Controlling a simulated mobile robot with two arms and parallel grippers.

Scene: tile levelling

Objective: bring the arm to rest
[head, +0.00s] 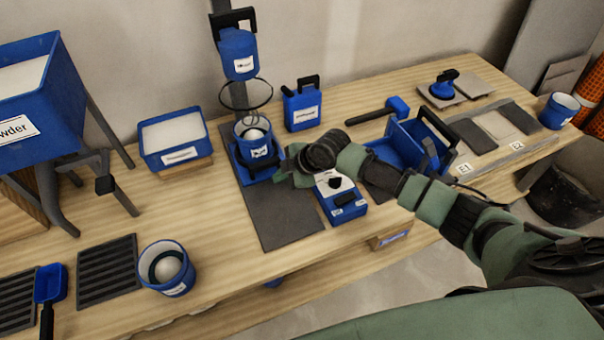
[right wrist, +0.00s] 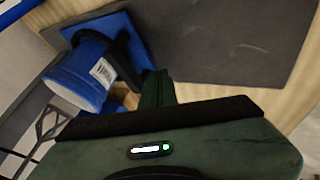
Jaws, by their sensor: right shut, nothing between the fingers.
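My right arm reaches in from the right in the head view, over the workbench. My right gripper (head: 284,168) is shut and empty. I cannot tell whether gripper and cup touch. In the right wrist view the shut fingers (right wrist: 157,88) point toward a dark mat (right wrist: 220,40), with the blue cup (right wrist: 82,82) and its black handle to the left. My left gripper is not in view.
A blue device (head: 340,198) sits just below the gripper. A blue canister (head: 302,106), a blue open box (head: 398,148) and a hammer-like tool (head: 378,112) stand near the arm. A blue pail (head: 168,270) is front left. The dark mat's front part (head: 285,222) is clear.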

